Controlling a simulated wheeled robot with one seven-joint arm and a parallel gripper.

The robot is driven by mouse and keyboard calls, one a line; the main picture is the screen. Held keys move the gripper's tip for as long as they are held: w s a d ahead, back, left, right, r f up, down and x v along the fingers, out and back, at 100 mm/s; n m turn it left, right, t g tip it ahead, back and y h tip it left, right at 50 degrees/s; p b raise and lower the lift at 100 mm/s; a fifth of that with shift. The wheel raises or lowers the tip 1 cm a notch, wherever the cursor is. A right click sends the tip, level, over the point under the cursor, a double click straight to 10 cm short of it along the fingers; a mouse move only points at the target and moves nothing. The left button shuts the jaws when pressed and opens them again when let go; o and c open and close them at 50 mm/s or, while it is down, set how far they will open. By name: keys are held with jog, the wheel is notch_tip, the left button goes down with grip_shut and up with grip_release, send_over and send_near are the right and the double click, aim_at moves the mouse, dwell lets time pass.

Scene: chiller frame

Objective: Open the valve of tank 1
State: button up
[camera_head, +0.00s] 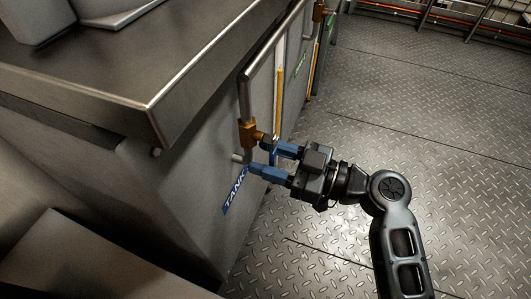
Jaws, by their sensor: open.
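The brass valve body (248,133) sits on a grey pipe on the side of the metal cabinet. A blue label reading "TANK" (236,190) is just below it; its number is hidden or cut off from view. My gripper (258,156) has blue fingers and is open at the valve, one finger just below and right of the brass body, the other lower near the label.
The cabinet's metal top (110,60) overhangs at the left. A grey pipe (268,52) bends above the valve, beside a yellow upright strip (279,95). The tread-plate floor (430,110) is clear at right.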

jog(key=p+v, duration=0.1)
jog(key=v, duration=0.6)
dwell(0.4)
jog(key=s+d+f+m+t+h, duration=0.2)
jog(key=s+d+f+m+h, duration=0.1)
jog(key=s+f+m+h, duration=0.25)
jog(key=s+d+f+m+t+h, duration=0.2)
jog(key=s+d+f+m+h, duration=0.25)
jog(key=s+f, duration=0.25)
jog(key=s+d+r+m+t+h, duration=0.1)
jog(key=s+d+r+m+h, duration=0.15)
jog(key=s, duration=0.35)
jog(key=s+d+r+m+t+h, duration=0.1)
jog(key=s+d+r+m+h, duration=0.1)
jog(key=s+d+h, duration=0.3)
jog(key=s+r+t, duration=0.3)
jog(key=s+r, duration=0.5)
jog(key=r, duration=0.5)
notch_tip(320, 180, up, 33)
jog(key=p, duration=3.4)
jog(key=shift+w, duration=0.35)
